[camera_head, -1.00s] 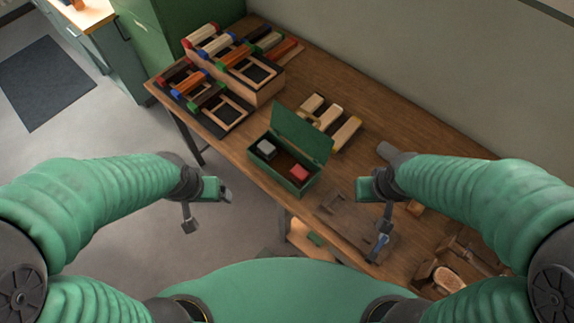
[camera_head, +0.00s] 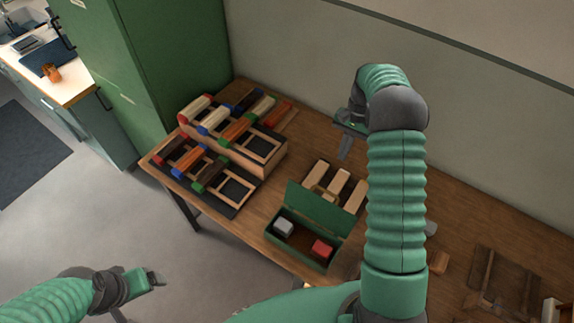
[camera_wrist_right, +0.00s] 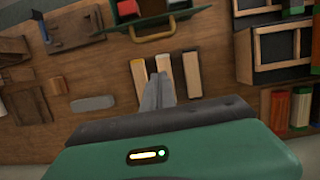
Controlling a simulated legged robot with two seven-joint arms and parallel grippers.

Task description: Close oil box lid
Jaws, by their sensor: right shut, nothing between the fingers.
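The green oil box (camera_head: 294,255) stands near the table's front edge in the head view, with its lid (camera_head: 318,209) raised upright at the back. Inside are a pale grey block (camera_head: 283,228) and a red block (camera_head: 321,248). The box also shows at the top of the right wrist view (camera_wrist_right: 176,16), with a brass handle (camera_wrist_right: 152,34). My right gripper (camera_head: 345,148) is shut and empty, beyond the box toward the wall; its fingers (camera_wrist_right: 158,88) point toward the pale bars. My left gripper (camera_head: 154,279) is off the table at lower left, its jaw opening unclear.
Pale wooden bars (camera_head: 337,185) lie just behind the lid. A stepped rack (camera_head: 233,157) with coloured brushes stands to the left. Wooden fixtures (camera_head: 500,282) lie at the right. A wall closes off the back of the table.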

